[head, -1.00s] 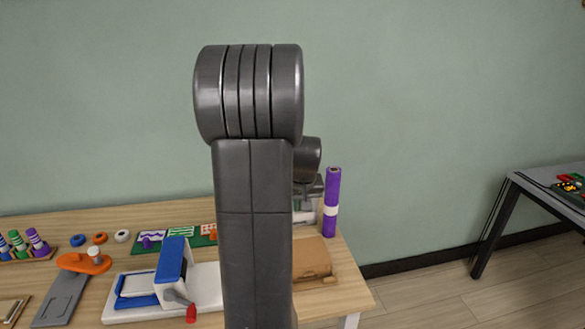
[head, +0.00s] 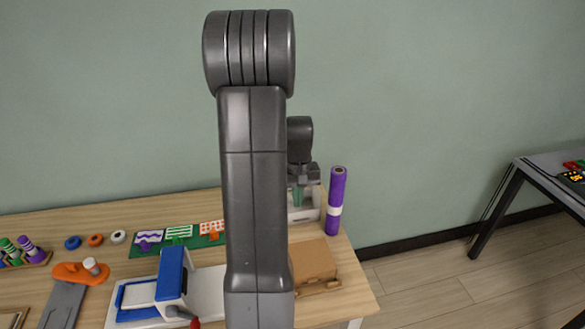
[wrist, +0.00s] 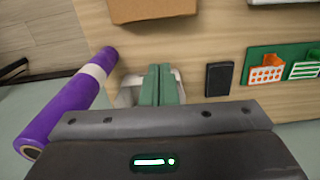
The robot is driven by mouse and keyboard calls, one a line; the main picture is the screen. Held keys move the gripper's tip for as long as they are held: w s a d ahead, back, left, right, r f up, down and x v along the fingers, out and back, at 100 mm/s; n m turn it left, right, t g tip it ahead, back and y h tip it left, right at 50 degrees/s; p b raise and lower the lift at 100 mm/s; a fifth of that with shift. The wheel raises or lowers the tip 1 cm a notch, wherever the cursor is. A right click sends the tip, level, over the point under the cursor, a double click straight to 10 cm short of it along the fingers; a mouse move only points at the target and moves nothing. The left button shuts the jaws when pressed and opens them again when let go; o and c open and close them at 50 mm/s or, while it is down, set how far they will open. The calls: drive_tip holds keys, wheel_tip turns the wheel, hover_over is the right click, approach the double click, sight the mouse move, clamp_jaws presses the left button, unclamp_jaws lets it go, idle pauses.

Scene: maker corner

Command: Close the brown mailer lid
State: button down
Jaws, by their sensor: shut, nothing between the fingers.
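The brown mailer (head: 316,258) is a flat cardboard box near the right end of the wooden table, partly hidden behind my arm in the head view. A narrow brown strip shows along its front edge. I cannot tell how far its lid is raised. In the wrist view, part of the mailer (wrist: 150,9) shows at the top edge. My gripper (head: 298,198) is beyond the mailer, towards the wall, and apart from it. Its green fingers (wrist: 158,84) are together and hold nothing.
A white open-fronted holder (head: 308,213) stands behind or below my fingers. A purple roll (head: 337,200) stands upright to its right. A blue and white press-like device (head: 171,282) is left of my arm. A green board with patterned cards (head: 179,243) lies behind it.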

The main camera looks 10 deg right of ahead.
drive_tip(key=w+r+b, duration=0.1)
drive_tip(key=w, duration=0.1)
drive_tip(key=w+r+b, duration=0.1)
drive_tip(key=w+r, duration=0.1)
drive_tip(key=shift+r, duration=0.1)
idle(0.4)
